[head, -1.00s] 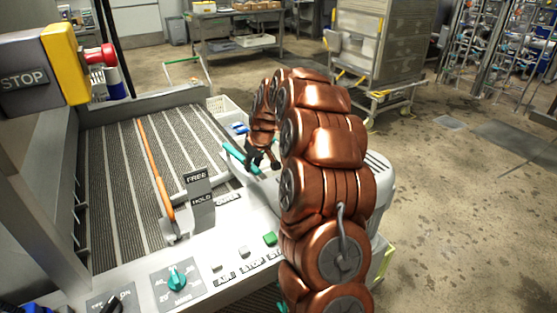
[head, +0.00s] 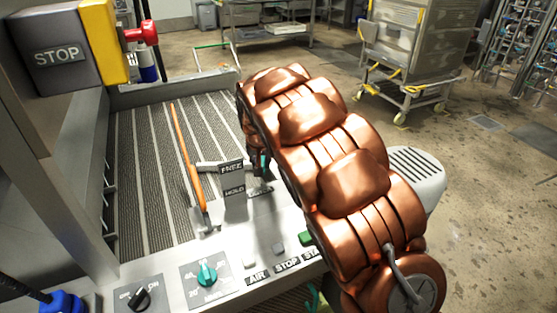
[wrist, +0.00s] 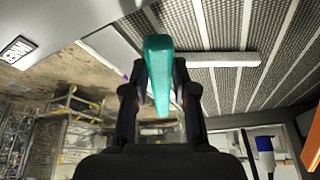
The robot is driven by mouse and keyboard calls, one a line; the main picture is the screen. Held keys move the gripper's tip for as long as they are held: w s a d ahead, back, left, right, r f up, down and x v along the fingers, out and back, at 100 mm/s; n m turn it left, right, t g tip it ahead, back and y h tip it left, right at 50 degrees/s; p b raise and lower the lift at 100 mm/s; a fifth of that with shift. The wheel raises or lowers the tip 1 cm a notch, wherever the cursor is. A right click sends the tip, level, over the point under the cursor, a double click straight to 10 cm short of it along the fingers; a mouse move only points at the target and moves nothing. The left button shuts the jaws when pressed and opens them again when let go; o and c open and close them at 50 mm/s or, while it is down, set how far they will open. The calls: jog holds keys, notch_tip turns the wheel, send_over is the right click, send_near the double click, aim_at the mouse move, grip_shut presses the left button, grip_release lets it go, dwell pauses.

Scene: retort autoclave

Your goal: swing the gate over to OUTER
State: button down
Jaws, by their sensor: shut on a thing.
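My gripper (wrist: 160,100) is shut on a teal handle (wrist: 160,62), seen upright between the two fingers in the wrist view. A pale bar (wrist: 220,60) runs right from behind the handle over the ribbed bed; I cannot tell how the two join. In the head view, a sliver of the teal handle (head: 264,165) shows beside my arm, which hides most of the gripper. The pale bar (head: 209,165) sticks out left behind the FREE/HOLD plate (head: 232,178). A small label (head: 260,192) beside that plate is unreadable, and I see no readable OUTER mark.
The front panel has a teal knob (head: 207,275), a black switch (head: 140,299) and push buttons. A yellow-and-grey STOP box (head: 60,57) stands at upper left. Open floor lies right.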

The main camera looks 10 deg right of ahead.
jog(key=shift+w+a+r, duration=0.15)
dwell(0.3)
jog(key=c, duration=0.9)
grip_release()
jog(key=v, duration=1.2)
